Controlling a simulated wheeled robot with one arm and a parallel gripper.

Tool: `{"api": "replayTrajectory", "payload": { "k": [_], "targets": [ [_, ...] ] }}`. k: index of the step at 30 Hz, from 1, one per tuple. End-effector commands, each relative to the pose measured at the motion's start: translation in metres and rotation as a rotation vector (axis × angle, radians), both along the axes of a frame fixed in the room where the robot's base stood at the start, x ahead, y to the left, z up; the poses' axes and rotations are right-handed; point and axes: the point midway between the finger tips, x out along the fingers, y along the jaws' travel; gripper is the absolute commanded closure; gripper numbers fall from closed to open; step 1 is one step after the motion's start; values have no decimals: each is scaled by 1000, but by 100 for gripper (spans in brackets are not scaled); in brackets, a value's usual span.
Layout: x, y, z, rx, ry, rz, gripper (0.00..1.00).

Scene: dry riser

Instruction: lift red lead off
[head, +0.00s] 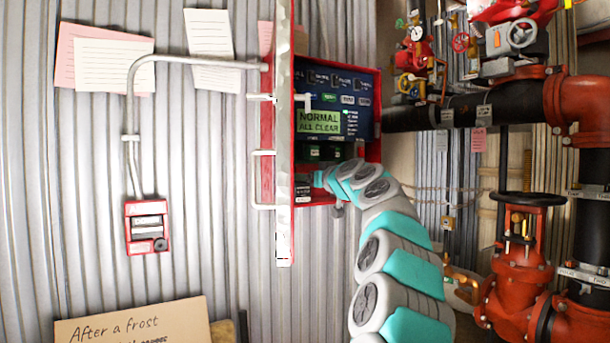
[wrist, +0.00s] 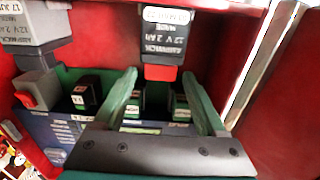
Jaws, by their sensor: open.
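In the wrist view a small red block (wrist: 160,73), which looks like the red lead's end, sits against a grey terminal block below a labelled battery (wrist: 164,35). My gripper (wrist: 158,76) is open, with one green finger on each side of the red block in the picture. Nothing is seen held, and I cannot tell whether the fingers touch it or how far short they are. A second red piece (wrist: 26,92) sits at the left by another grey battery (wrist: 35,28). In the head view my arm reaches into the red cabinet (head: 376,152); my gripper is mostly hidden there.
The cabinet's open door (head: 284,130) stands edge-on left of my arm. The panel display (head: 319,122) reads "NORMAL ALL CLEAR". In the wrist view black parts (wrist: 87,92) stand on a green board near the fingers. Red valves and pipes (head: 520,260) fill the right.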

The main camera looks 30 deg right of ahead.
Motion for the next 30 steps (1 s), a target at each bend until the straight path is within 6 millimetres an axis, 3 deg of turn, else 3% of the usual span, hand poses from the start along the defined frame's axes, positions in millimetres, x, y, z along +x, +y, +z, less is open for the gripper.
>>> {"api": "replayTrajectory", "payload": {
  "k": [6,16,30],
  "targets": [
    [10,0,-1,0,1,1,26],
    [11,0,0,-1,0,1,27],
    [11,0,0,-1,0,1,80]
  ]
}}
